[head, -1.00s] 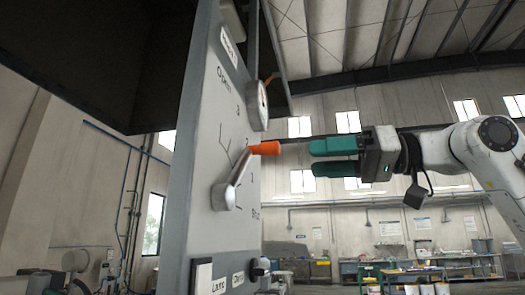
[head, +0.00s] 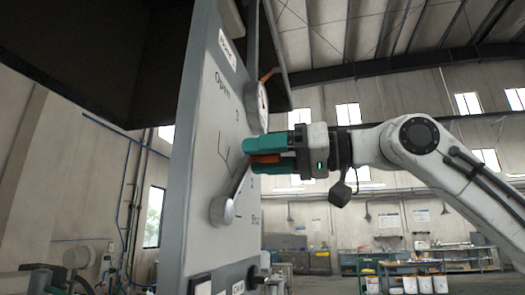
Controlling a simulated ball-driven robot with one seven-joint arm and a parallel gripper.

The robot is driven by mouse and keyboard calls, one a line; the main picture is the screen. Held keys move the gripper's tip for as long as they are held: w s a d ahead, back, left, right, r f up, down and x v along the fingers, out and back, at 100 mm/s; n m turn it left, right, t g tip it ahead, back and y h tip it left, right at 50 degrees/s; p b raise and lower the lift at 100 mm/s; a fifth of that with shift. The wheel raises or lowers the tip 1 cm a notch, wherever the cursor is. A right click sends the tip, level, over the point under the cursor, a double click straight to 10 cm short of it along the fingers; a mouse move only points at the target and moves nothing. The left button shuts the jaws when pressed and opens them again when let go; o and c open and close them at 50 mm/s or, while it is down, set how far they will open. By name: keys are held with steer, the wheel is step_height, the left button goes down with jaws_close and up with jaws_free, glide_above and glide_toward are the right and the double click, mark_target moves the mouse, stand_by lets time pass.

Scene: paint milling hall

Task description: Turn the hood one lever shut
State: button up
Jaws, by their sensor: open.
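The hood lever (head: 224,208) is a grey arm with an orange grip (head: 266,158), on a pale upright panel (head: 205,120). It slants up and right from its round pivot. The panel reads "Open" near the top, with numbers below; a lower word is too small to read surely. My gripper (head: 252,156) has come in from the right, with one green finger above the orange grip and one below. The fingers are open around it; I cannot tell whether either touches it. The fingers hide part of the scale and the lever's upper end.
A dark hood (head: 100,60) overhangs at upper left. Workbenches (head: 430,262) and buckets stand far back right. The air right of the panel is otherwise clear.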

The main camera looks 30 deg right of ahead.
steer(key=shift+w+a, duration=0.1)
steer(key=shift+w, duration=0.05)
steer(key=shift+c, duration=0.2)
jaws_close()
stand_by(0.4)
